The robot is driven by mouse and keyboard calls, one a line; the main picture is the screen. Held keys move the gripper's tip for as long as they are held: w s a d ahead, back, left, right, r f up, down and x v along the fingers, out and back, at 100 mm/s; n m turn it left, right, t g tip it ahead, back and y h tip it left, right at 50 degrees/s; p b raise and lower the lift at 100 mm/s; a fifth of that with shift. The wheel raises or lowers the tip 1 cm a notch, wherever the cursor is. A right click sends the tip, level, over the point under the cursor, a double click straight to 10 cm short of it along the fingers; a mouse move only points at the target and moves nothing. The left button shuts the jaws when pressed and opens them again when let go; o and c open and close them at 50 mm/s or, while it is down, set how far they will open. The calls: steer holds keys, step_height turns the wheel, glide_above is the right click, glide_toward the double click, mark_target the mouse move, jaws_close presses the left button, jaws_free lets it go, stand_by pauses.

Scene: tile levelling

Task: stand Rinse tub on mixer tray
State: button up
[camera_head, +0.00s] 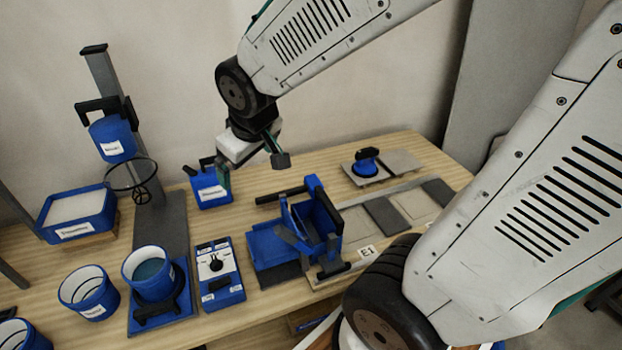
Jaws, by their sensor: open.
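Three round blue tubs stand at the front left, and their labels are too small to read, so I cannot tell which is the Rinse tub. One open tub (88,291) stands on the table, and another (22,336) is cut off by the left edge. The third tub (149,270), with grey-blue contents, stands upright on a blue base plate (184,317) with a black holder, possibly the mixer tray. My gripper (252,172) is open and empty above the table, behind and right of these tubs, near a small blue labelled container (210,186).
A mixer column (103,75) with a hanging blue can (112,138) and ring (132,172) rises at left. A blue box (76,213), a switch panel (217,270) and a blue tile device (295,238) crowd the table. Bare wood lies at the back middle.

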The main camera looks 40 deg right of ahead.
steer(key=s+r+m+g, duration=0.1)
steer(key=s+r+g, duration=0.1)
steer(key=s, duration=0.7)
steer(key=s+r+m+g, duration=0.1)
steer(key=s+r, duration=0.3)
steer(key=s, duration=0.5)
steer(key=shift+g+y, duration=0.4)
steer(key=shift+a, duration=0.1)
